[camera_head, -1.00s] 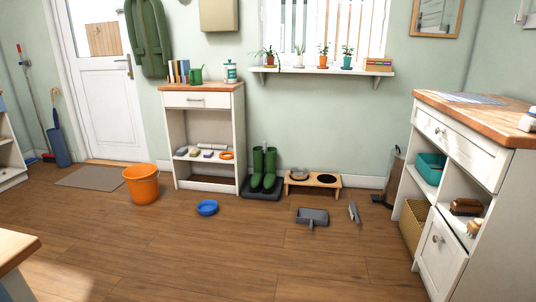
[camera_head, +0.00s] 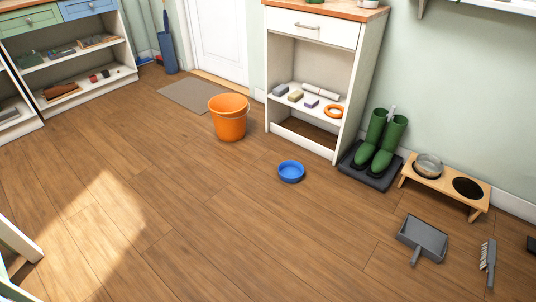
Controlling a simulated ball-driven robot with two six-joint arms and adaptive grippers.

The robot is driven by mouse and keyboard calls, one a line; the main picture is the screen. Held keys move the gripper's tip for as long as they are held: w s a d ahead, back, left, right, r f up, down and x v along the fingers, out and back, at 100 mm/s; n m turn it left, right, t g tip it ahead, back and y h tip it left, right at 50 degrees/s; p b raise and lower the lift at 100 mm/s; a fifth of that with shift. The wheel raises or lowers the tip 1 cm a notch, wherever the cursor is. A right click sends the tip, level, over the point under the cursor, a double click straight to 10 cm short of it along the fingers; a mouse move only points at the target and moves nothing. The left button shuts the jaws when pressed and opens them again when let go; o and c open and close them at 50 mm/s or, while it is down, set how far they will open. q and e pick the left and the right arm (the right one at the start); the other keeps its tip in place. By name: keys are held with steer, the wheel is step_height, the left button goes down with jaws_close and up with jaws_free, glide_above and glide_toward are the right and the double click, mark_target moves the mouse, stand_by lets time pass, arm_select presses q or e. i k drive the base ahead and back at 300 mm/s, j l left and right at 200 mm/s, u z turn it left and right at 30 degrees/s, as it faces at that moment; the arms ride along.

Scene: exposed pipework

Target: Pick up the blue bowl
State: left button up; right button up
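The blue bowl (camera_head: 291,171) sits upright on the wooden floor, near the middle of the head view. It looks empty. It stands in front of the white shelf unit, to the right of the orange bucket and apart from both. Neither of my grippers shows in the view.
An orange bucket (camera_head: 229,117) stands behind and left of the bowl. A white shelf unit (camera_head: 351,112), green boots (camera_head: 381,141), a wooden bowl stand (camera_head: 444,185), a grey dustpan (camera_head: 422,239) and a brush (camera_head: 488,262) lie to the right. The floor in front is clear.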

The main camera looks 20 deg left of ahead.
mark_target(290, 172)
steer(key=i+j+u, duration=0.15)
steer(key=i+u, duration=0.9)
steer(key=i+j+z, duration=0.15)
steer(key=i, duration=0.35)
steer(key=i+j+z, duration=0.2)
steer(key=i+j, duration=0.2)
steer(key=i+j+z, duration=0.75)
steer(key=j+z, duration=0.2)
steer(key=j, duration=0.15)
